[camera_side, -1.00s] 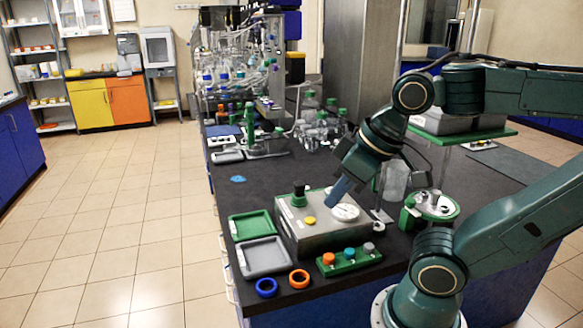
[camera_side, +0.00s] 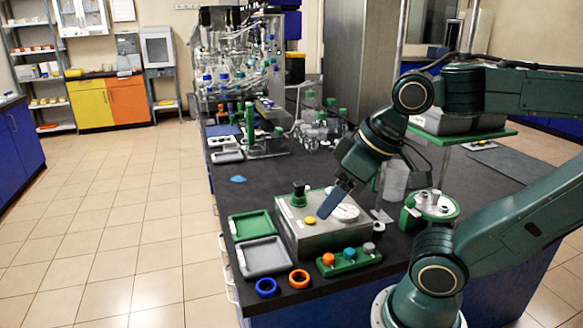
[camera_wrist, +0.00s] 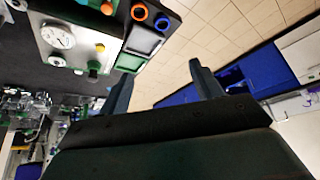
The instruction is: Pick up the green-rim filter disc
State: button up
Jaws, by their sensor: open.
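I cannot clearly make out a green-rim filter disc in either view. A white round plate (camera_side: 345,212) with small marks sits on top of a metal box (camera_side: 318,237); it also shows in the wrist view (camera_wrist: 57,37).
A green tray (camera_side: 233,233) and a grey tray (camera_side: 246,272) lie left of the box. A blue ring (camera_side: 267,287) and an orange ring (camera_side: 299,279) lie in front. A green block (camera_side: 347,266) with coloured knobs stands near. A green knob (camera_side: 299,195) rises from the box.

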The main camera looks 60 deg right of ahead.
jog(key=w+d+r+m+g+h, duration=0.1)
jog(key=w+d+r+m+g, duration=0.15)
jog(key=w+d+m, duration=0.95)
jog(key=d+f+m+g, duration=0.1)
jog(key=d+f+m, duration=0.2)
jog(key=d, duration=0.8)
jog(key=d+f+m+g+y, duration=0.1)
jog(key=d+f+m, duration=0.3)
jog(key=d, duration=0.7)
jog(key=shift+s+m+g, duration=0.4)
jog(key=shift+m+g, duration=0.15)
jog(key=shift+m, duration=0.45)
jog(key=shift+f, duration=0.1)
jog(key=shift+f, duration=4.15)
